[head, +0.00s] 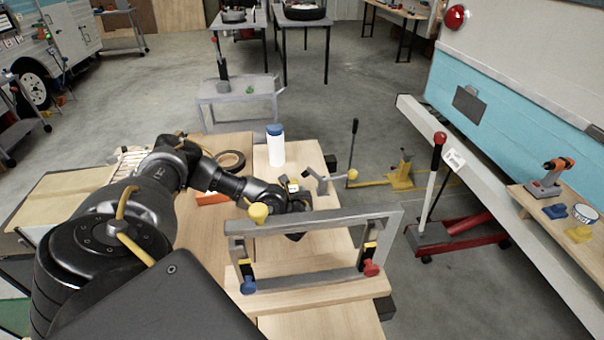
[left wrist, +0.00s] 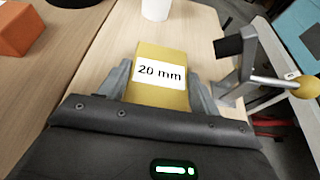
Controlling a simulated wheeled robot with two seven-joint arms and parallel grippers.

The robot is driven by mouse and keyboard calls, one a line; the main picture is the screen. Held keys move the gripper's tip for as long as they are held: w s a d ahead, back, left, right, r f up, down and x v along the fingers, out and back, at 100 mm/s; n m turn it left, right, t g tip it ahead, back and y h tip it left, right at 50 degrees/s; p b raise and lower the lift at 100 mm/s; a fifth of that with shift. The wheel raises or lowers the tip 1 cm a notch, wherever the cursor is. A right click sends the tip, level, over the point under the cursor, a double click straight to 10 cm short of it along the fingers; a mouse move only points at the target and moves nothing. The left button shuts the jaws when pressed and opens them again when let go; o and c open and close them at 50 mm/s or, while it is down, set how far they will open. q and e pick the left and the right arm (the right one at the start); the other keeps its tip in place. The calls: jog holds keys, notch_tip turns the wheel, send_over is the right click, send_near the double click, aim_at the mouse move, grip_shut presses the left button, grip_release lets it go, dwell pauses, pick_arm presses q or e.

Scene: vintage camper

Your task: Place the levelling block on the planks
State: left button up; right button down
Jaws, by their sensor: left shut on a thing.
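The levelling block is a yellow block (left wrist: 160,93) with a white "20 mm" label. In the left wrist view it sits between the two fingers of my left gripper (left wrist: 162,85), which is shut on it. In the head view this gripper (head: 296,205) is over the pale wooden planks (head: 325,247), behind a grey metal frame (head: 320,220). The planks also show in the left wrist view (left wrist: 115,60). I cannot tell whether the block touches the wood. My right gripper is not in view.
A white bottle with a blue cap (head: 276,150) stands behind the gripper. A grey clamp with a yellow knob (head: 318,180) is close on the right. A dark tape roll (head: 231,161) and an orange block (head: 212,198) lie on the left.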

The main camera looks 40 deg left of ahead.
pick_arm(q)
jog(key=shift+w+d+f+p, duration=0.1)
jog(key=shift+w+d+p, duration=0.15)
jog(key=shift+w, duration=0.5)
jog(key=shift+w+d+f+p, duration=0.15)
jog(key=shift+w+d, duration=0.1)
jog(key=shift+w, duration=0.45)
jog(key=shift+w+d+r+p, duration=0.1)
jog(key=shift+w+d+p, duration=0.15)
jog(key=shift+w, duration=0.5)
jog(key=shift+f, duration=0.4)
jog(key=shift+s+f, duration=0.15)
jog(key=shift+f, duration=0.05)
jog(key=o, duration=1.2)
jog(key=shift+f, duration=0.1)
jog(key=shift+c, duration=0.2)
